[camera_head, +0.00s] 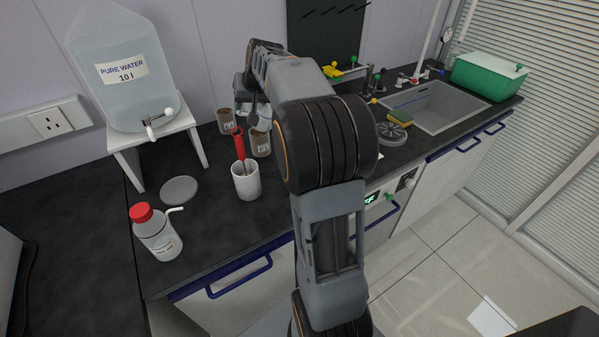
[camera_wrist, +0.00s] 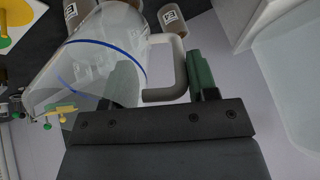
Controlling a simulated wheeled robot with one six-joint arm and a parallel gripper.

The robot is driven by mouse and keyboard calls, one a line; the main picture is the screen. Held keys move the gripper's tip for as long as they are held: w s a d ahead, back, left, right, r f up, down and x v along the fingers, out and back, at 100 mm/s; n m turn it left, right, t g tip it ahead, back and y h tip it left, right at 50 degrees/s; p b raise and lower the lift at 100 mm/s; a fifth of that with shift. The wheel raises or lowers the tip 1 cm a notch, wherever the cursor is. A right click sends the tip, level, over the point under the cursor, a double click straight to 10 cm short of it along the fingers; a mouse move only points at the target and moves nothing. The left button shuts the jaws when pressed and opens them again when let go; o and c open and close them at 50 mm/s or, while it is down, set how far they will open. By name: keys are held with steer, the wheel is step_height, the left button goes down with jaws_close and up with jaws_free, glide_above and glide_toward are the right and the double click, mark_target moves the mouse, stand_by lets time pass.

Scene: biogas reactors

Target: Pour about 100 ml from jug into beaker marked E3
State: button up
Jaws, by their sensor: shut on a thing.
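A clear jug (camera_wrist: 100,62) with a blue line and a grey handle fills the left middle of the wrist view. It is tilted in that picture. My gripper (camera_wrist: 165,80) is shut on the jug's handle. In the head view my gripper (camera_head: 246,88) is largely hidden by my arm. Two labelled beakers with brownish contents stand on the dark counter below it, one at the left (camera_head: 225,122) and one nearer (camera_head: 260,144). A labelled beaker (camera_wrist: 172,20) also shows at the top of the wrist view. I cannot read the labels surely, so E3 is unclear.
A white cup (camera_head: 246,182) holds a red-handled tool near the beakers. A water tank (camera_head: 125,85) stands on a white stand. The sink (camera_head: 432,106) is at right.

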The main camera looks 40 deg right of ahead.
steer(key=shift+r+g+p, duration=0.2)
steer(key=shift+g+p, duration=1.15)
steer(key=shift+p, duration=2.65)
steer(key=shift+r+g+p, duration=0.2)
steer(key=shift+g+p, duration=1.15)
steer(key=shift+p, duration=2.65)
steer(key=shift+g+p, duration=0.7)
steer(key=shift+p, duration=0.8)
